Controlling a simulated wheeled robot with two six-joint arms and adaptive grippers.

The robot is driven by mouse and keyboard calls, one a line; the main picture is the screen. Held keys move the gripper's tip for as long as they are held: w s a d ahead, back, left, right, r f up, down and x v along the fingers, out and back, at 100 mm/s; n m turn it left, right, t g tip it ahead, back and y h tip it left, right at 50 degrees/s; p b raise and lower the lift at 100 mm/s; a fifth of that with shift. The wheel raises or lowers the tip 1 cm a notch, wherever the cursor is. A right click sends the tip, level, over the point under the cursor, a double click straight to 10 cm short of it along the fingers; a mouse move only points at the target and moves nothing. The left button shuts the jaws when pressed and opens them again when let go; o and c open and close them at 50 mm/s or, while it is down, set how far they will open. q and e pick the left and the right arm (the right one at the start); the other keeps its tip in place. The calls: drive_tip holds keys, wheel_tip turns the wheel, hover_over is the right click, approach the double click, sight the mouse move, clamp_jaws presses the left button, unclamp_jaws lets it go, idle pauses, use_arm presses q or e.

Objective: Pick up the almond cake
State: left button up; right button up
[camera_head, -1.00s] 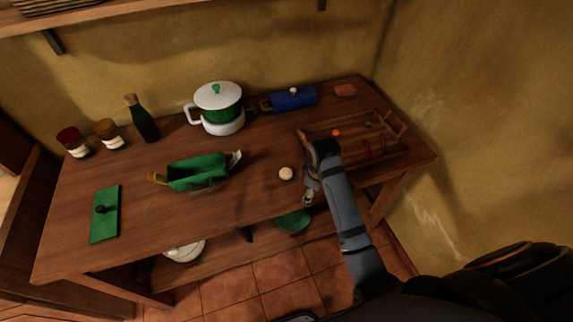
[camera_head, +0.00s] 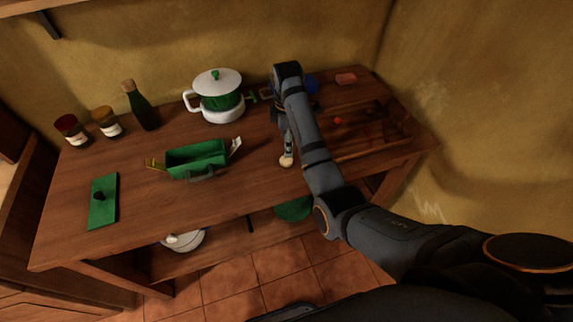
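A small round pale beige item (camera_head: 286,162), which looks like the almond cake, is on the wooden table near its front edge, right of the green box. My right gripper (camera_head: 287,154) points down directly over it, with the fingertips at or touching its top. The fingers are too small to show whether they are open or closed on it. My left gripper is out of view.
A green box (camera_head: 196,161) with items in it sits left of the cake. A white and green pot (camera_head: 217,98) stands behind. A wooden tray (camera_head: 365,152) is to the right, partly behind my arm.

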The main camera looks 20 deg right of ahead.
sight(287, 160)
wheel_tip(287, 160, down, 4)
drive_tip(key=shift+r+b, duration=0.1)
drive_tip(key=shift+b, duration=1.05)
drive_tip(key=shift+f+b, duration=0.75)
drive_tip(key=shift+b, duration=0.1)
drive_tip(key=shift+w+f+p, duration=0.15)
drive_tip(key=shift+f+p, duration=0.65)
drive_tip(key=shift+f, duration=0.6)
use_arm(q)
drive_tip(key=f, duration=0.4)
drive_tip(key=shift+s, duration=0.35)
use_arm(e)
drive_tip(key=shift+c, duration=0.4)
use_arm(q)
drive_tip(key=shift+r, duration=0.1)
use_arm(e)
drive_tip(key=c, duration=0.9)
